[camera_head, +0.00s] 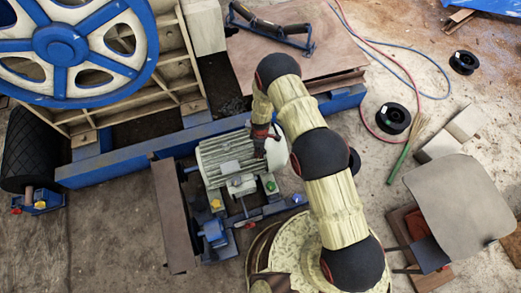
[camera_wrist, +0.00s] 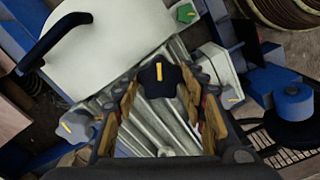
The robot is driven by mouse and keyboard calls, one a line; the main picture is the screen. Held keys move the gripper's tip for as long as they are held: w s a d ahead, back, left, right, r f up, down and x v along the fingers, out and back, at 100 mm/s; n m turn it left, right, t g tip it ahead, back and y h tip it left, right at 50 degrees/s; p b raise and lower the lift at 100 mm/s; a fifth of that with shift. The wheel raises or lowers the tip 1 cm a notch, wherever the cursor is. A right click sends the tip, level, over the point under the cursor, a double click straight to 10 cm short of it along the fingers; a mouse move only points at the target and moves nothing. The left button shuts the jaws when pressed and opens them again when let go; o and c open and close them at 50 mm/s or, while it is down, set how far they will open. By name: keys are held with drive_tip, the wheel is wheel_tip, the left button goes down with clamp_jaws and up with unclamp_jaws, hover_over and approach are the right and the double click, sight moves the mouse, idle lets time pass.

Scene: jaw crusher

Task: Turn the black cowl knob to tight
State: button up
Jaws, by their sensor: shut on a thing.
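The black cowl knob (camera_wrist: 170,78), with a yellow pointer stripe, shows in the wrist view between the fingertips. Its stripe points nearly straight up in that picture. My gripper (camera_wrist: 160,92) is shut on this knob, one finger on each side. In the head view my gripper (camera_head: 262,146) reaches down to the motor (camera_head: 222,160), beside its pale rounded cowl (camera_head: 278,153). The knob cannot be made out there. The pale cowl (camera_wrist: 115,45) also fills the upper left of the wrist view. No marking for tight is readable.
A green knob (camera_wrist: 186,12) and grey knobs (camera_wrist: 75,127) (camera_wrist: 230,97) with yellow stripes sit around the motor. A black handle (camera_wrist: 50,45) stands off the cowl. A large blue-and-cream flywheel (camera_head: 60,45) and a blue beam (camera_head: 120,165) lie left of the motor.

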drive_tip(key=m+b, duration=0.1)
drive_tip(key=m, duration=0.3)
drive_tip(key=shift+m, duration=0.3)
drive_tip(key=m+b, duration=0.1)
drive_tip(key=m, duration=0.3)
drive_tip(key=m+b, duration=0.1)
drive_tip(key=m, duration=0.4)
drive_tip(key=shift+m+b, duration=0.35)
drive_tip(key=shift+m, duration=1.75)
drive_tip(key=o, duration=1.2)
drive_tip(key=shift+c, duration=0.2)
